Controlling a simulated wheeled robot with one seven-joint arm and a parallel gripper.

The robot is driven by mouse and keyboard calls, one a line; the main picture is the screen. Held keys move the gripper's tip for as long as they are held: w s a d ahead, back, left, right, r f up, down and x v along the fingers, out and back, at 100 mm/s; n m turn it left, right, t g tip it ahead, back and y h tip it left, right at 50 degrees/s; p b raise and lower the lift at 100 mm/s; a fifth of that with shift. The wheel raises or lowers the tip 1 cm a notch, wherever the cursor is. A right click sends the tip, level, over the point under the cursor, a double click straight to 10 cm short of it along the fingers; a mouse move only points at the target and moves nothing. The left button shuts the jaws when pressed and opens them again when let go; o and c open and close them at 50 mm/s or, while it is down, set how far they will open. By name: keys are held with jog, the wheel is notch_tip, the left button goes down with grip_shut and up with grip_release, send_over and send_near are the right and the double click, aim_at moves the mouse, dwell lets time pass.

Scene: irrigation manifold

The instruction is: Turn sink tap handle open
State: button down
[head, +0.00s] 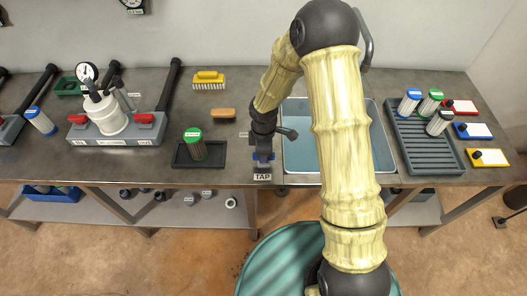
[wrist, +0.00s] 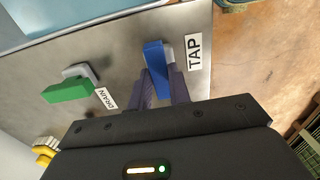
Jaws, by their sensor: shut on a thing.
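The blue tap handle (wrist: 156,68) is beside the white TAP label (wrist: 194,52) in the wrist view. My gripper (wrist: 164,84) is shut on it, with one dark finger on each side. In the head view my gripper (head: 263,152) points down at the counter's front edge, just left of the sink (head: 299,154). Only a bit of blue shows there, above the TAP label (head: 265,177). My arm hides part of the sink.
A green handle (wrist: 70,91) by a DRAIN label is left of the tap handle in the wrist view. A dark tray (head: 179,160) with a green-capped cylinder (head: 194,146) stands left of my gripper. A ribbed grey rack (head: 423,152) with filters is right of the sink.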

jog(key=c, duration=1.3)
grip_release()
notch_tip(320, 180, up, 18)
jog(key=shift+f+p, duration=0.25)
jog(key=shift+p, duration=0.1)
jog(key=s+d+r+m+t+p, duration=0.1)
jog(key=s+d+r+m+t, duration=0.1)
jog(key=s+d+m, duration=1)
jog(key=d+r+m, duration=0.1)
jog(key=m, duration=0.4)
jog(key=shift+s+d+r+m+t+p, duration=0.15)
jog(key=shift+d+r+m+t+p, duration=0.15)
jog(key=shift+m+p, duration=0.1)
